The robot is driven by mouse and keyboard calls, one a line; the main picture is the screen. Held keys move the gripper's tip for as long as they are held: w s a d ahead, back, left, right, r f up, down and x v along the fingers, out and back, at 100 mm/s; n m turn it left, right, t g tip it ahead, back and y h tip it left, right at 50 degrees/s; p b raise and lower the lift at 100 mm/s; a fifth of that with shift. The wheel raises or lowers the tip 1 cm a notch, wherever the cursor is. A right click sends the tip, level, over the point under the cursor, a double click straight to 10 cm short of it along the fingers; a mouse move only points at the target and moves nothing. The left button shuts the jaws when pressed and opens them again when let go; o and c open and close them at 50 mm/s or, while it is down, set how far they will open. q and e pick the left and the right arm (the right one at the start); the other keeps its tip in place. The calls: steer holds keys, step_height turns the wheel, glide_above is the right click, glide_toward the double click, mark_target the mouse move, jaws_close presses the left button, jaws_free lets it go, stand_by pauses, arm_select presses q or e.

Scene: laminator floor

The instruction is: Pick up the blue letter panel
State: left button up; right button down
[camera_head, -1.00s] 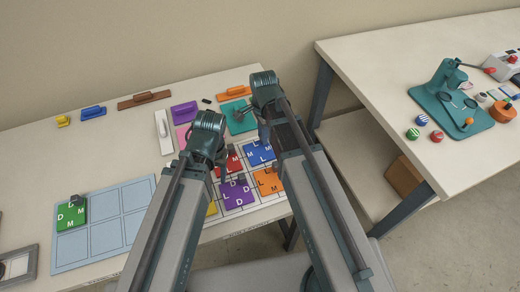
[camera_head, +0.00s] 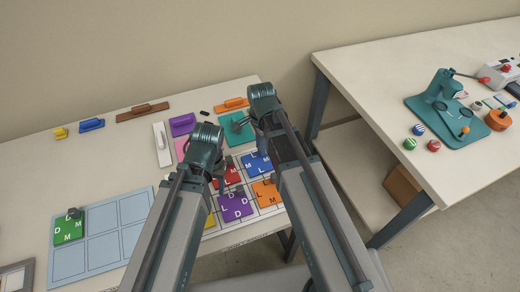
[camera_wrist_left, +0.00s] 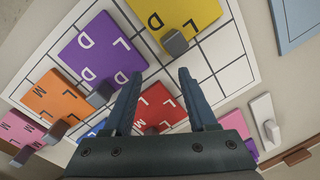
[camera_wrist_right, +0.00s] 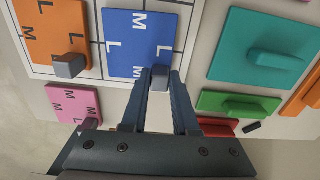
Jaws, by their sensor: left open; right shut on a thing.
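The blue letter panel (camera_head: 259,169) lies at the far edge of the printed grid, partly behind my right arm. In the right wrist view the blue panel (camera_wrist_right: 136,38) carries white letters and a grey knob (camera_wrist_right: 160,77). My right gripper (camera_wrist_right: 163,76) is shut on that knob. The panel looks flat on the grid; I cannot tell whether it is lifted. My left gripper (camera_wrist_left: 156,77) is open and empty above the grid, near the red panel (camera_wrist_left: 160,107). The purple panel (camera_wrist_left: 102,50) lies beside it, and the yellow panel (camera_wrist_left: 172,17) is further off.
The orange panel (camera_head: 267,193) sits on the grid near the blue one. A light blue tray (camera_head: 102,250) holds the green panel (camera_head: 70,226). Floats and trowel-like blocks, including a teal one (camera_head: 238,131), line the table's back. A second table (camera_head: 400,70) stands at right.

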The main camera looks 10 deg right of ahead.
arm_select(q)
step_height(320, 180, up, 10)
steer(key=p, duration=0.9)
steer(key=shift+f, duration=0.15)
steer(key=shift+c, duration=0.6)
steer(key=shift+a, duration=0.1)
